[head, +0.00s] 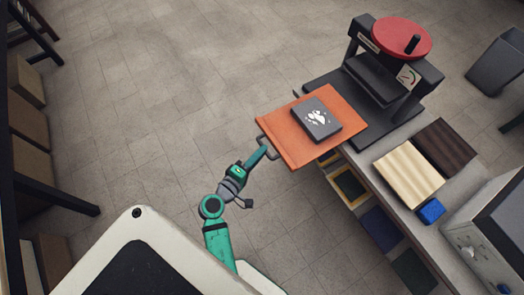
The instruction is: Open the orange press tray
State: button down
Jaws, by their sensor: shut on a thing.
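The orange press tray (287,137) sticks out from the front of the black press (378,75), past the edge of the bench. A dark book-like block (316,119) with a white design lies flat on it. A grey handle is fixed at the tray's front left edge. My gripper (264,146) is at that handle and is shut on it; the fingertips are small in the head view. The far end of the tray reaches to the press base.
The press has a red round wheel (401,37) on top. On the bench (447,205) lie a cream ridged block (408,174), a dark brown one (444,147) and a small blue block (431,210). A grey machine stands at the right. The tiled floor left of the tray is clear.

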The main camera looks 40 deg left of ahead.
jog(key=c, duration=1.8)
grip_release()
jog(key=s+r, duration=0.2)
jog(key=s, duration=0.8)
jog(key=shift+s, duration=0.3)
jog(key=s+d+f+m+g+y, duration=0.2)
jog(key=s+d+f+m+g, duration=0.25)
jog(key=d+f, duration=0.45)
jog(key=s+d+r+m+t+h, duration=0.1)
jog(key=s+d+r+m+t, duration=0.1)
jog(key=d+r+m, duration=0.4)
jog(key=s+d+r+m+t+h, duration=0.1)
jog(key=s+d+r+m, duration=0.3)
jog(key=d+r, duration=0.6)
jog(key=m+t, duration=0.1)
jog(key=m, duration=0.1)
jog(key=shift+d+r+m, duration=0.25)
jog(key=shift+r+m, duration=0.1)
